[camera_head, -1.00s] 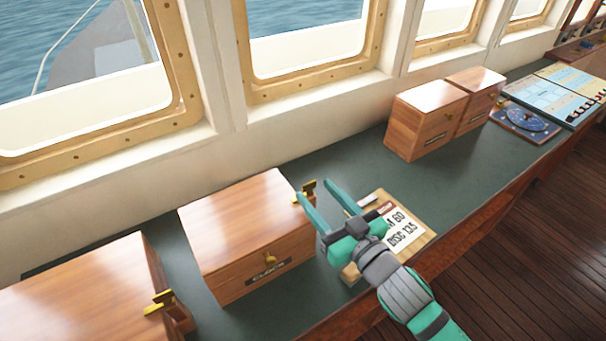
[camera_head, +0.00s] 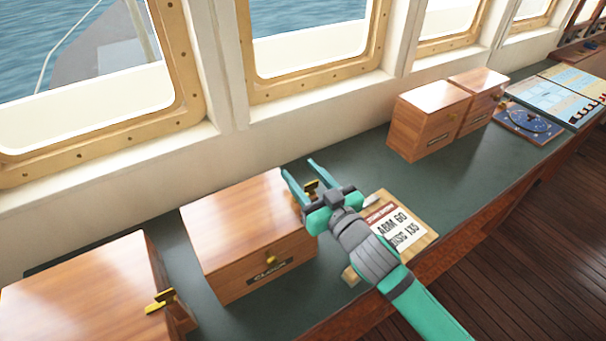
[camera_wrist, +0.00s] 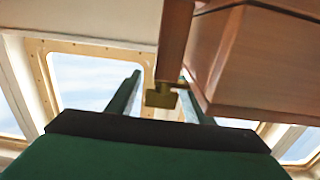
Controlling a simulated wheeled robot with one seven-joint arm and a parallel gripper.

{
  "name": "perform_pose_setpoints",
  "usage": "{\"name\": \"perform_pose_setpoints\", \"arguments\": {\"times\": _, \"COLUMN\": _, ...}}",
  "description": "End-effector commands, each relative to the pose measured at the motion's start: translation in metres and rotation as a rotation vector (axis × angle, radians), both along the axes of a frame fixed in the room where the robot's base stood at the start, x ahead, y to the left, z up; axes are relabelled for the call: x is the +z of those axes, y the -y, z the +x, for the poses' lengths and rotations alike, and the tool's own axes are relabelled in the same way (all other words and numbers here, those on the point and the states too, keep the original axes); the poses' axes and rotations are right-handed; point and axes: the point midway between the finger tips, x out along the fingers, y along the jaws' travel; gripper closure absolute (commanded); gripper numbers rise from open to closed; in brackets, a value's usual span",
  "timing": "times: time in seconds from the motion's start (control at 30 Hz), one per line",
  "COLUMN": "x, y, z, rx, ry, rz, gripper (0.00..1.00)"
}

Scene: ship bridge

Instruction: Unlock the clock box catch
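The clock box (camera_head: 248,232) is a wooden box with a label reading CLOCK and a small brass knob (camera_head: 270,259) on its front. Its brass catch (camera_head: 312,188) sticks out from the right side near the back. My gripper (camera_head: 299,168) is open, with one finger on each side of the catch in the head view. In the wrist view the catch (camera_wrist: 161,95) shows between the two fingers (camera_wrist: 152,97), and the right finger is partly hidden behind the box. I cannot tell whether either finger touches the catch.
Another wooden box (camera_head: 85,290) with a brass catch (camera_head: 160,301) stands at the left. A board with a printed card (camera_head: 398,228) lies right of the clock box. Two smaller boxes (camera_head: 428,120) stand farther right. Windows line the back wall.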

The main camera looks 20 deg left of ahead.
Motion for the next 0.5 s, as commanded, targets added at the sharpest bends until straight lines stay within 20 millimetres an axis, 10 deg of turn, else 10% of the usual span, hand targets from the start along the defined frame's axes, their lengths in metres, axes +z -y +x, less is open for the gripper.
{"name": "perform_pose_setpoints", "arguments": {"times": 0.17, "x": 0.0000, "y": 0.0000, "z": -0.0001, "rx": 0.000, "ry": 0.000, "rz": 0.000, "gripper": 0.93}}
{"name": "perform_pose_setpoints", "arguments": {"times": 0.5, "x": -0.0004, "y": 0.0005, "z": 0.0001, "rx": 0.018, "ry": 0.001, "rz": -0.003, "gripper": 0.93}}
